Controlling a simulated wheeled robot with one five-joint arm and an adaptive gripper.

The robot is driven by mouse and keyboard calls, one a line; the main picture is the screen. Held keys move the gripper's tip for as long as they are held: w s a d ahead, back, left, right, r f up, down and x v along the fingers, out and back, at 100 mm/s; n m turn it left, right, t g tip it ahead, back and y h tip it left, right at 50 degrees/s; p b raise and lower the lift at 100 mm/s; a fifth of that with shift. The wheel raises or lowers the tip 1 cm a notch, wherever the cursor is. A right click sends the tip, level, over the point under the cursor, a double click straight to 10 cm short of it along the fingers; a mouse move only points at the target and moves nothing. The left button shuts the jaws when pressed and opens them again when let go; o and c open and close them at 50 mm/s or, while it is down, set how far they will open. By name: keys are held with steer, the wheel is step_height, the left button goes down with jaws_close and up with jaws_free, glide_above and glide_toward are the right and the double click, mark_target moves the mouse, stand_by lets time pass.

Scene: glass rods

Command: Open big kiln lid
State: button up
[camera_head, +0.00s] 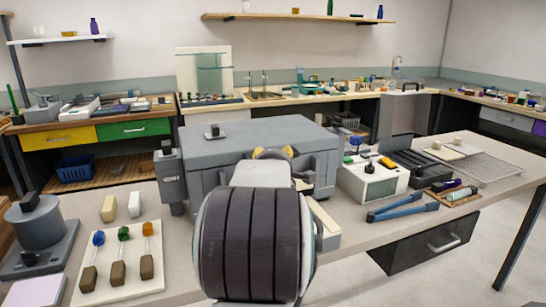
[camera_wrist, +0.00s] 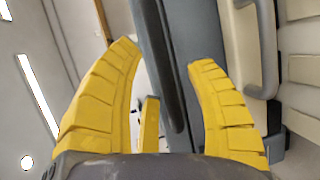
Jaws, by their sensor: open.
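The big kiln is a grey box (camera_head: 195,180) on the table in the middle of the head view. Its flat grey lid (camera_head: 245,138) looks shut, with a small dark knob (camera_head: 214,132) on top at the left. My gripper (camera_wrist: 165,55) is open, its yellow fingers spread in the wrist view. A grey edge with a long dark bar (camera_wrist: 172,85) shows between the fingers; I cannot tell if they touch it. In the head view the yellow fingers (camera_head: 272,152) show at the kiln's front, and my arm hides most of that front.
Right of the kiln are a white box device (camera_head: 375,182), blue tongs (camera_head: 402,212) and a dark tray device (camera_head: 418,166). A green-drawer bench (camera_head: 135,130) stands behind.

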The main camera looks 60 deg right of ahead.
steer(key=shift+x, duration=0.95)
steer(key=shift+c, duration=0.2)
jaws_close()
